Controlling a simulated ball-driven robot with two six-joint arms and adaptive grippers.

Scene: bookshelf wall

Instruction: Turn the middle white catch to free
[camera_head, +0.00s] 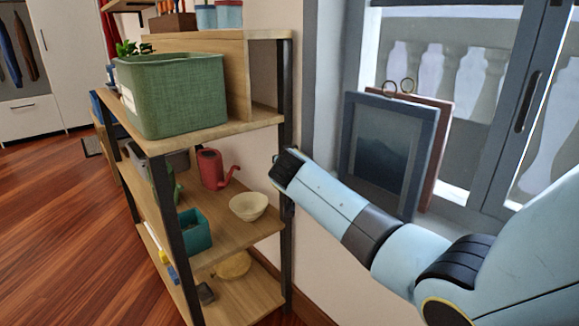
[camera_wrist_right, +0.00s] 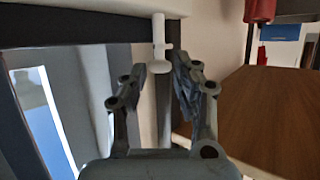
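A white catch (camera_wrist_right: 159,45) shows in the right wrist view at top centre. It is a short upright bar with a small stub on its right side and a rounded lower end. My right gripper (camera_wrist_right: 160,78) is open, with one dark finger on each side of the catch's lower end. I cannot tell whether either finger touches it; a gap shows on both sides. In the head view my right arm reaches to the shelf's post, and its gripper is mostly hidden there. No catch can be made out in the head view. My left gripper is not in view.
A wooden shelf unit (camera_head: 225,240) stands beside my right arm, holding a green bin (camera_head: 172,95), a red watering can (camera_head: 212,170), a cream bowl (camera_head: 248,206) and a teal pot (camera_head: 195,232). Framed pictures (camera_head: 385,150) lean by the window behind my arm. Floor at left is clear.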

